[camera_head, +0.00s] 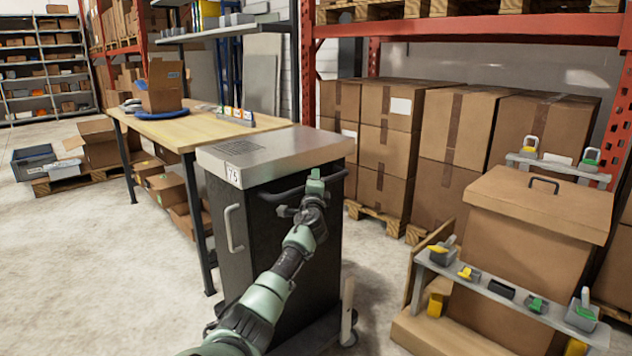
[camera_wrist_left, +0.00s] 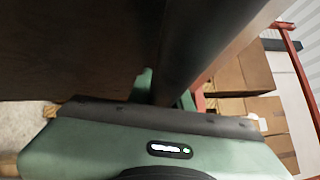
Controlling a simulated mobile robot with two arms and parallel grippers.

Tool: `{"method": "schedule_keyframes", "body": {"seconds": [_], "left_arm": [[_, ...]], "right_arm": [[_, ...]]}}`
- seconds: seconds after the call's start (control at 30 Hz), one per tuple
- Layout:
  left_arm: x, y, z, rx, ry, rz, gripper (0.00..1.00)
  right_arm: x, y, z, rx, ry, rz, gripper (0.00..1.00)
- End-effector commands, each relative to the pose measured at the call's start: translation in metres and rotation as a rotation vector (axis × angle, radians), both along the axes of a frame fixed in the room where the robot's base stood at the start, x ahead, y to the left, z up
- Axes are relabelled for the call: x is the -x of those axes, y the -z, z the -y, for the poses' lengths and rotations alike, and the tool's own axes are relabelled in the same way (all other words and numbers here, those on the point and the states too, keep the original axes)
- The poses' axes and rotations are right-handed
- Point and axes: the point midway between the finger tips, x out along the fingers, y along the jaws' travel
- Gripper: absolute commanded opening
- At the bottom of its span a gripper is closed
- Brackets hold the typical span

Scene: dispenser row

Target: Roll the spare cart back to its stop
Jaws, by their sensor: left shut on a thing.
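The cart (camera_head: 270,240) is a dark grey cabinet on casters with a pale flat top and a small number label. It stands upright at the right end of the wooden workbench. A dark push bar (camera_head: 285,194) runs along its upper near side. My left gripper (camera_head: 314,185) is shut on this bar, near its right part. In the left wrist view, the dark bar (camera_wrist_left: 205,60) passes close by the green fingers (camera_wrist_left: 150,85), and the dark cart body (camera_wrist_left: 75,50) fills the upper left. I cannot make out a stop for the cart. My right gripper is not in view.
The workbench (camera_head: 200,128) stands behind and left of the cart. Stacked cartons (camera_head: 390,130) on pallets are behind it. A carton stand with a small shelf of dispensers (camera_head: 500,290) is close on the right. Open concrete floor (camera_head: 90,270) lies to the left.

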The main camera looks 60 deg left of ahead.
Motion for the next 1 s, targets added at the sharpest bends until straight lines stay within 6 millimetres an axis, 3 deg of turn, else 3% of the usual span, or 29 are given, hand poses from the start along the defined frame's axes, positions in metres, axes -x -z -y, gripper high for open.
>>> {"method": "schedule_keyframes", "body": {"seconds": [0.17, 0.2, 0.27, 0.63, 1.0], "left_arm": [[0.002, 0.003, -0.002, 0.005, -0.006, -0.004, 0.0], [0.002, 0.003, -0.002, 0.005, -0.006, -0.004, 0.25], [0.002, 0.003, -0.002, 0.004, -0.006, -0.004, 0.41], [0.003, -0.002, 0.004, -0.004, -0.001, 0.0, 0.41], [0.031, 0.011, 0.046, 0.004, -0.001, -0.006, 0.41]], "right_arm": [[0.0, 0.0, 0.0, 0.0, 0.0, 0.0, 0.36], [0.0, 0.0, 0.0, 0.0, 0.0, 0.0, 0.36], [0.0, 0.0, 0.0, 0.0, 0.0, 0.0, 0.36], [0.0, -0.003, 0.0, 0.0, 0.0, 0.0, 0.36], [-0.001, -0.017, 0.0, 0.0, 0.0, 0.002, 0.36]]}}
